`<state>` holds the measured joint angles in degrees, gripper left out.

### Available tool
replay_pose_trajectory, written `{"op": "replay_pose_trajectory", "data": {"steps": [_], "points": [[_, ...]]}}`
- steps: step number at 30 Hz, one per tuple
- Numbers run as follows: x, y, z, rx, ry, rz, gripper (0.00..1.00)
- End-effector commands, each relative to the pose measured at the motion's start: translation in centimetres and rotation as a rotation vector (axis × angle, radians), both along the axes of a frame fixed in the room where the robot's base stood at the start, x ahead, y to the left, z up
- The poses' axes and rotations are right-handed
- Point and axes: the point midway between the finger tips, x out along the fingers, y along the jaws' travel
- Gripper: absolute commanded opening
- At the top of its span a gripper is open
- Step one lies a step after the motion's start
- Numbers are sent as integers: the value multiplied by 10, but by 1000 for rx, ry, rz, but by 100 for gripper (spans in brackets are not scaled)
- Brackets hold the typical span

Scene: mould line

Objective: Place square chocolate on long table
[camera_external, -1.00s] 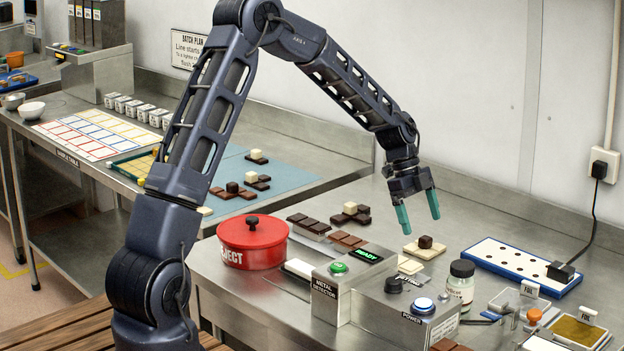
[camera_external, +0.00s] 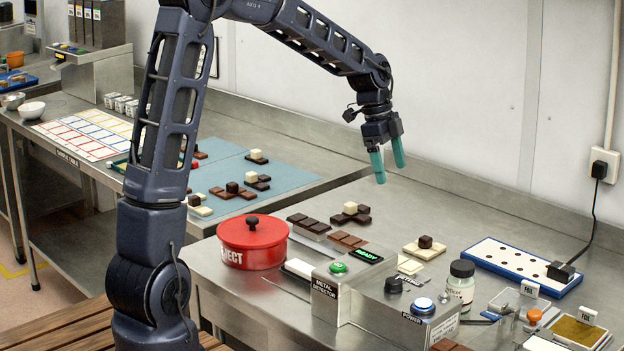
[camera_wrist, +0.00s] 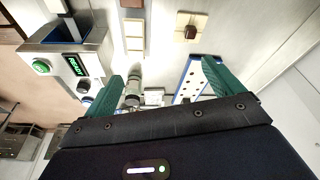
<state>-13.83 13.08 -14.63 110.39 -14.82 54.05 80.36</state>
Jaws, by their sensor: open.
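A dark square chocolate (camera_external: 425,242) sits on a cream slab (camera_external: 413,252) on the right steel bench. It also shows in the wrist view (camera_wrist: 190,32). Other square pieces, dark (camera_external: 232,188) and white (camera_external: 350,208), sit on flat bars; I cannot tell which one is named. A long steel bench (camera_external: 95,165) stands at left; I cannot tell whether it is the long table. My gripper (camera_external: 390,172) is open and empty, its teal fingers pointing down, well above the right bench, left of and above the dark square. Nothing is between the fingers in the wrist view (camera_wrist: 170,72).
A red reject pot (camera_external: 252,242), a metal detector (camera_external: 345,285) and a small bottle (camera_external: 461,282) stand on the right bench. A blue-rimmed holed board (camera_external: 510,250) lies right of the slab. A blue mat (camera_external: 295,180) carries several chocolates. The right bench's back is clear.

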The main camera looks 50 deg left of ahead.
Motion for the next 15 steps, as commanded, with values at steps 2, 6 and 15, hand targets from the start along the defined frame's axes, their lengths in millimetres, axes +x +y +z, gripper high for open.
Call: {"op": "replay_pose_trajectory", "data": {"steps": [2,6,15], "points": [[-22,0,18,24,-4,64,92],[-60,1,43,58,-8,189,92],[-146,8,83,97,-32,467,92]]}}
